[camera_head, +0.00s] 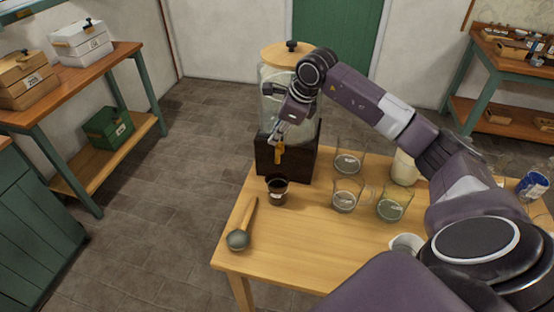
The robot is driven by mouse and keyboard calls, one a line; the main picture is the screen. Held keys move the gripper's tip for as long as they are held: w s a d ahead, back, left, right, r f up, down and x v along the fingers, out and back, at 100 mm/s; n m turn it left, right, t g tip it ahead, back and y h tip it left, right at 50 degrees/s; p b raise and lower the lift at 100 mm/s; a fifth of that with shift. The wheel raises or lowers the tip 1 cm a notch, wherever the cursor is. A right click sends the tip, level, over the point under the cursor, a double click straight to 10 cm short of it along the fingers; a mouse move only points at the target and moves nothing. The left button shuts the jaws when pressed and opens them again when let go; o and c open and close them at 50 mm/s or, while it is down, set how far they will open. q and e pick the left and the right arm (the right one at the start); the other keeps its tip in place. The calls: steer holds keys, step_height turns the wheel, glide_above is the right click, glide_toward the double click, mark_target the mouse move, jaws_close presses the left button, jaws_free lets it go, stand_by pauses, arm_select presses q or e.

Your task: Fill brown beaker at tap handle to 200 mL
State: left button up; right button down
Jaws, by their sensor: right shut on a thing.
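The brown beaker (277,190) stands upright on the wooden table, in front of the dispenser's dark wooden base and below its tap. Its inside looks dark, and I cannot read the liquid level. The dispenser is a large glass jar (270,95) with a wooden lid. The brass-coloured tap handle (279,153) is at the front of the dispenser. My right gripper (277,138) is shut on the tap handle, and the arm hides part of the jar. My left gripper is not in view.
Glass beakers (347,195) stand right of the brown beaker, with a greenish one (391,205) among them. A ladle-like tool (240,236) lies at the table's (290,250) left front. A cream container (404,168) and a blue-labelled jar (532,186) are farther right. The floor to the left is free.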

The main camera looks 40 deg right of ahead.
steer(key=shift+n+y, duration=0.4)
steer(key=shift+n, duration=0.7)
steer(key=shift+n+g+y+b, duration=0.3)
steer(key=shift+n, duration=0.4)
steer(key=shift+s+r+n, duration=0.25)
steer(key=shift+s+n, duration=0.1)
steer(key=shift+n, duration=0.25)
